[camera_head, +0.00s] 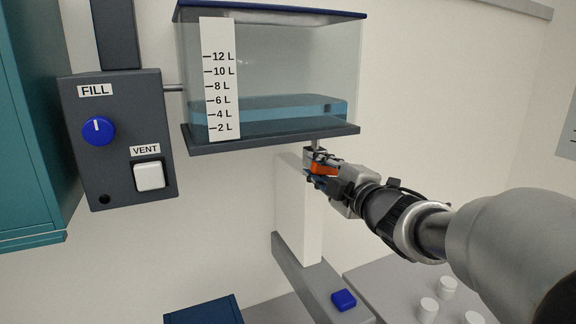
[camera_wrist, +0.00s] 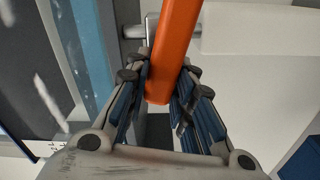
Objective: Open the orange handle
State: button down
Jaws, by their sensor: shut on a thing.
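The orange handle (camera_head: 325,169) sits on a short pipe under the right part of the clear tank (camera_head: 285,70). In the wrist view the orange handle (camera_wrist: 174,45) is a long bar that runs from the top edge down between the fingers. My gripper (camera_head: 316,167) reaches in from the right, and its fingers are closed around the handle. In the wrist view my gripper (camera_wrist: 164,88) has a dark blue finger on each side of the bar. The tank holds blue water, with its surface near the 6 L mark on the white scale (camera_head: 221,80).
Left of the tank is a dark panel (camera_head: 118,188) with a blue FILL knob (camera_head: 99,131) and a white VENT button (camera_head: 149,176). A white column (camera_head: 299,225) stands below the tank. A blue block (camera_head: 343,299) and several white cylinders (camera_head: 428,310) lie low at the right.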

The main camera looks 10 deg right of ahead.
jog(key=m, duration=0.1)
jog(key=r+m+p, duration=0.1)
jog(key=m+p, duration=0.1)
jog(key=shift+d+r+m, duration=0.15)
jog(key=shift+d+m, duration=0.1)
jog(key=shift+m, duration=0.15)
jog(key=m+p, duration=0.2)
jog(key=r+m+p, duration=0.1)
jog(key=shift+w+d, duration=0.15)
jog(key=shift+d, duration=0.2)
jog(key=m+p, duration=0.1)
jog(key=m, duration=0.1)
jog(key=d+m+p, duration=0.1)
jog(key=m+p, duration=0.1)
jog(key=shift+w+r+m, duration=0.2)
jog(key=shift+m, duration=0.2)
jog(key=shift+w+d+m+p, duration=0.1)
jog(key=shift+d+m+p, duration=0.1)
jog(key=shift+m+p, duration=0.35)
jog(key=shift+d+m+p, duration=0.2)
jog(key=shift+m, duration=0.65)
jog(key=c, duration=1.4)
grip_release()
jog(key=shift+o, duration=0.2)
jog(key=shift+f, duration=0.1)
